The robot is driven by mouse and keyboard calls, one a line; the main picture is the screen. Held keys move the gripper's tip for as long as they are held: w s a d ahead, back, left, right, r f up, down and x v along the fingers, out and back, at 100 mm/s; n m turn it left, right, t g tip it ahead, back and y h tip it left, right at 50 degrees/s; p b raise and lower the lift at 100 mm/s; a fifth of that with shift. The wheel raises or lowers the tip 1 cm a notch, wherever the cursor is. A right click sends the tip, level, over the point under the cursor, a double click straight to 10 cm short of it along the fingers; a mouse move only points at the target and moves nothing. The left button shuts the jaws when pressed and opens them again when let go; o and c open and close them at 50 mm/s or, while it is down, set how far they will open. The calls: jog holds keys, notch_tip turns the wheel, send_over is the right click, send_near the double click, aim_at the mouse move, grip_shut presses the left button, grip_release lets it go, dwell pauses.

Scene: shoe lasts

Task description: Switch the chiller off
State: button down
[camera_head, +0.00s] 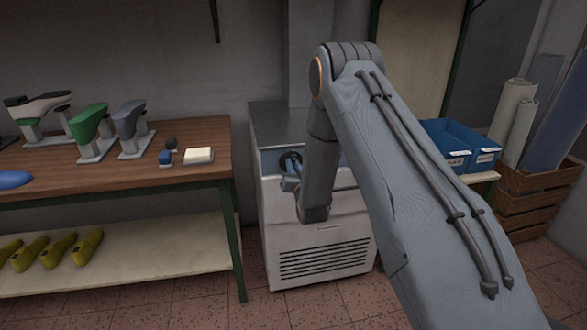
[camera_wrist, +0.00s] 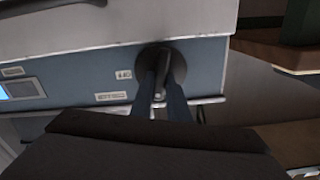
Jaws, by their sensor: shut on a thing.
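The chiller (camera_head: 318,225) is a pale cabinet with a grey top and a blue control panel, standing right of the workbench. Its dark round rotary switch (camera_wrist: 178,60) is on the blue panel (camera_wrist: 80,85), which fills much of the wrist view. My gripper (camera_wrist: 161,80) has its two blue fingers on either side of the switch's handle (camera_wrist: 160,92) and is shut on it. In the head view my gripper (camera_head: 290,168) is at the panel's left part, and my arm hides the panel's middle. Small labels sit beside the switch; their print is too small to read surely.
A lit display (camera_wrist: 18,90) is on the panel. The wooden workbench (camera_head: 60,172) holds several shoe lasts on stands (camera_head: 92,132) and a cream block (camera_head: 198,155). Blue bins (camera_head: 455,145) and wooden crates (camera_head: 525,195) stand at the right. Floor shows before the chiller.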

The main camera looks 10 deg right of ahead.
jog(key=m+b, duration=0.1)
jog(key=m, duration=0.2)
jog(key=shift+d+m, duration=0.15)
jog(key=shift+m, duration=0.25)
jog(key=m, duration=0.2)
jog(key=m+b, duration=0.1)
jog(key=m, duration=0.1)
jog(key=shift+d+f+m+b, duration=0.15)
jog(key=shift+f+m+b, duration=0.05)
jog(key=shift+m+b, duration=0.1)
jog(key=shift+f+m+b, duration=0.2)
jog(key=shift+m+b, duration=0.7)
jog(key=shift+m, duration=2.5)
jog(key=c, duration=1.7)
grip_release()
jog(key=shift+d, duration=0.1)
